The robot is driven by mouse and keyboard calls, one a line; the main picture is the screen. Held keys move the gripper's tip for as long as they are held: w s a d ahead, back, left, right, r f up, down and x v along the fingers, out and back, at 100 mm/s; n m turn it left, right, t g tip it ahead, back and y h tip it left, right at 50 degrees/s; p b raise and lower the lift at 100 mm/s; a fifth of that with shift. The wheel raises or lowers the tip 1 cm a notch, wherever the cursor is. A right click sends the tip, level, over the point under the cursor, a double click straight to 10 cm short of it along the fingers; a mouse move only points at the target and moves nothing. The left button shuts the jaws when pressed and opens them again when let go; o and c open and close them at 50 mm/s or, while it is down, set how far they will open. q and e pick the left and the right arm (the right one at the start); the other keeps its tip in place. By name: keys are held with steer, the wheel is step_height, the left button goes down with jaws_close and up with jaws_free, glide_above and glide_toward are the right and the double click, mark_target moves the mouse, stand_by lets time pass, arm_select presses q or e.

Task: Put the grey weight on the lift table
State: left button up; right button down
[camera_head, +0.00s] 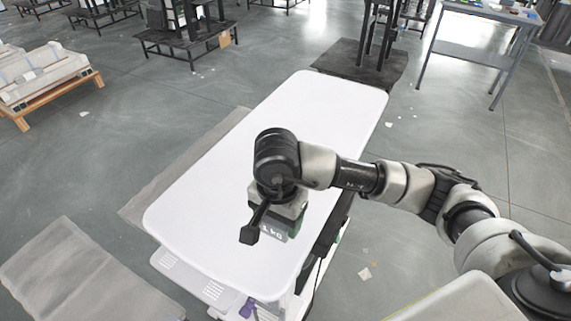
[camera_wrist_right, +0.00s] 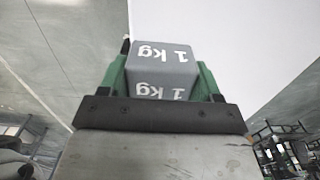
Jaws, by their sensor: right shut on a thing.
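The grey weight, marked "1 kg", shows in the right wrist view (camera_wrist_right: 163,68) between the green fingers of my right gripper (camera_wrist_right: 163,82). In the head view the weight (camera_head: 273,231) shows just below my right gripper (camera_head: 280,222), partly covered by the wrist and a black part. The gripper is shut on it. The white lift table (camera_head: 320,105) lies under the gripper and weight. I cannot tell whether the weight touches the table top or hangs above it. My left gripper is not in view.
The table top is bare around the gripper. A grey workbench (camera_head: 470,48) stands at the back right, and a pallet with pale blocks (camera_head: 45,75) at the left. A grey mat (camera_head: 85,275) lies on the floor at the lower left.

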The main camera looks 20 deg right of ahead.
steer(key=w+f, duration=0.2)
steer(key=w, duration=0.1)
steer(key=w+f, duration=0.2)
steer(key=w, duration=0.1)
steer(key=w+f+p, duration=0.1)
steer(key=w, duration=0.3)
steer(key=shift+d+f, duration=0.4)
steer(key=shift+w+f, duration=0.25)
steer(key=shift+w, duration=0.2)
step_height(320, 180, down, 3)
steer(key=shift+f+p, duration=0.15)
steer(key=shift+p, duration=0.25)
steer(key=shift+f, duration=0.4)
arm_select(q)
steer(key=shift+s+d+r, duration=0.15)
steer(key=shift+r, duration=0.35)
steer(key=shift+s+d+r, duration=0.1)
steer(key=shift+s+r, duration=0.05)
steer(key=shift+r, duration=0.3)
arm_select(e)
steer(key=shift+f, duration=0.1)
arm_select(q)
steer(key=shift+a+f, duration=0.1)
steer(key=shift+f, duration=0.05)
arm_select(e)
steer(key=shift+c, duration=1)
jaws_free()
steer(key=shift+s, duration=0.1)
